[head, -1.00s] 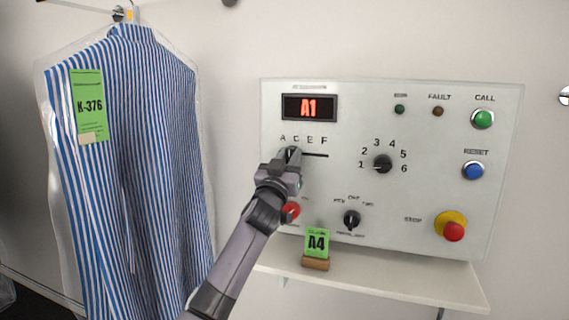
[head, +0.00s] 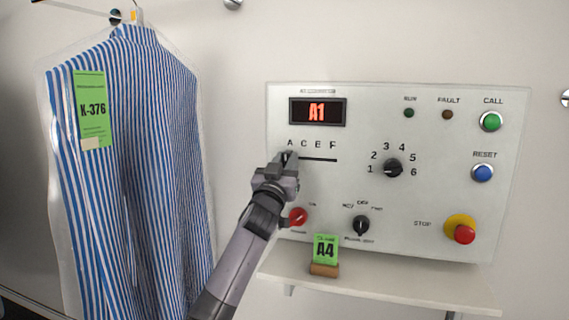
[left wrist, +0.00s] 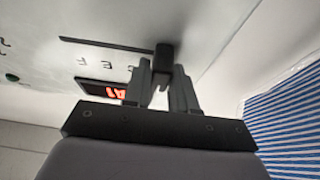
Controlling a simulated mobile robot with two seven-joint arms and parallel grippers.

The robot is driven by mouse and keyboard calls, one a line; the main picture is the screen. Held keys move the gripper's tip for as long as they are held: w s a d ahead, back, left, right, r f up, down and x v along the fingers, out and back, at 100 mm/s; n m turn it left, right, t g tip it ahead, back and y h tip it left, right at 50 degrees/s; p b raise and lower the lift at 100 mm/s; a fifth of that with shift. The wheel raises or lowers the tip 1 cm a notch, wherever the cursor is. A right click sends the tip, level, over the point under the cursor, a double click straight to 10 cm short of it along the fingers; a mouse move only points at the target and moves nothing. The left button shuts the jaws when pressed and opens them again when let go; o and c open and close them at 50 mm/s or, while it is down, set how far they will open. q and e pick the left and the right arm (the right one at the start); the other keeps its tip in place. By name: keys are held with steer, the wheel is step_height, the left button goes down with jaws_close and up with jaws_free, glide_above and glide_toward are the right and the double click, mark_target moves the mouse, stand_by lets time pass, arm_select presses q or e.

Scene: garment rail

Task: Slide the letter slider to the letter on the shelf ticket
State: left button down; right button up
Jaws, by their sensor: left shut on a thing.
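The letter slider's knob (left wrist: 162,58) is dark and sits at one end of its slot. In the head view the slot (head: 320,160) runs right from my gripper, under the letters A, C, E and F. My left gripper (head: 286,157) covers the knob at the A end. In the left wrist view its two fingers (left wrist: 161,82) are closed on the knob. The shelf ticket (head: 325,250) is green and reads A4. The display (head: 317,112) reads A1 in red. My right gripper is not in view.
The panel (head: 440,190) also carries a number dial (head: 393,168) marked 1 to 6, a lower selector (head: 361,225), a red knob (head: 298,216) near my left arm, and call, reset and stop buttons. A bagged striped shirt (head: 135,150) hangs at left. The shelf (head: 400,287) is mostly clear.

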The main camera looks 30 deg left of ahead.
arm_select(q)
steer(key=shift+a, duration=0.25)
steer(key=c, duration=1)
jaws_free()
steer(key=shift+s+a, duration=0.1)
steer(key=shift+a, duration=0.05)
steer(key=shift+s+d+f, duration=0.1)
steer(key=shift+d, duration=0.1)
steer(key=b+v, duration=0.1)
steer(key=v, duration=0.6)
